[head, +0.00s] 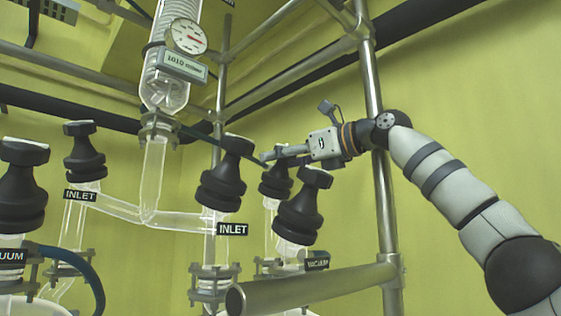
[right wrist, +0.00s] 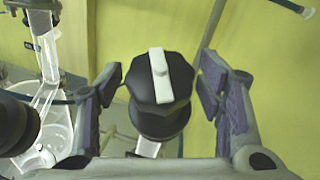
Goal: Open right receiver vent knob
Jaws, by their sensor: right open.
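A black fluted knob (right wrist: 180,72) with a white bar across its top stands between the spread fingers of my right gripper in the right wrist view. The fingers appear apart from it on both sides. In the head view my right gripper (head: 270,156) reaches in from the right, its fingertips just above a black knob (head: 275,182) that is partly hidden behind nearer knobs. No readable vent label shows, so I cannot confirm which knob is the vent. My left gripper is not in view.
A black knob (head: 300,208) stands in front, and the right INLET knob (head: 229,175) is close on the left. A vertical metal post (head: 374,110) and a horizontal pipe (head: 310,287) frame the space. Glass tubing (head: 155,180) and a gauge (head: 187,37) are at left.

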